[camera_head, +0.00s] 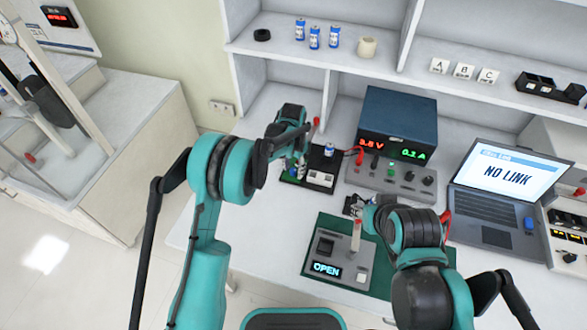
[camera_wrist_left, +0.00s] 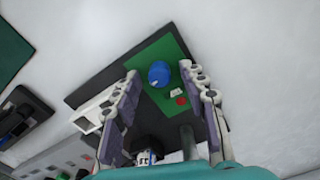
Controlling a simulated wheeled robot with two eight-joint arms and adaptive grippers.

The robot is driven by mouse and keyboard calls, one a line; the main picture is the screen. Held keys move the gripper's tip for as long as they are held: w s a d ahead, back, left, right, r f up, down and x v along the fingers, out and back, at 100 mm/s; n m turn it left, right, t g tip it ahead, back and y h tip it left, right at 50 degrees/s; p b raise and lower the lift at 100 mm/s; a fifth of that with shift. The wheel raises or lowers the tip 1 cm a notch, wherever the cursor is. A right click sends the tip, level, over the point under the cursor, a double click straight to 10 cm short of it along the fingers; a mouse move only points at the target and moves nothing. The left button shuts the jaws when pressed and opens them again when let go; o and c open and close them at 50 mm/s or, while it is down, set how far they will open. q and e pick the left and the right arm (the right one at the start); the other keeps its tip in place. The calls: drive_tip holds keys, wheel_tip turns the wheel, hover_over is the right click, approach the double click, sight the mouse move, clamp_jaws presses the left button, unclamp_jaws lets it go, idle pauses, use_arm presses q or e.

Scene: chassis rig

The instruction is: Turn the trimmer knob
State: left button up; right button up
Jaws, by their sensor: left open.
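The trimmer knob (camera_wrist_left: 159,74) is a round blue knob on a green board (camera_wrist_left: 150,55) set on a dark base. My left gripper (camera_wrist_left: 161,80) is open, and in the left wrist view the knob shows between its fingertips, with no clear contact. In the head view the left gripper (camera_head: 297,163) hangs over the dark base (camera_head: 318,180), and the arm partly hides the board. My right gripper (camera_head: 354,206) is by the grey box with the OPEN display (camera_head: 327,269); its jaw opening cannot be made out.
A power supply (camera_head: 398,130) reading 3.8 V and 0.1 A stands behind. A laptop (camera_head: 505,185) showing NO LINK is at the right. Shelves (camera_head: 340,62) hold more batteries. A red-topped lever (camera_head: 316,130) rises close to my left gripper.

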sight(293, 169)
use_arm(q)
clamp_jaws()
drive_tip(key=shift+n, duration=1.2)
unclamp_jaws()
drive_tip(key=shift+r, duration=0.1)
wheel_tip(293, 169, up, 12)
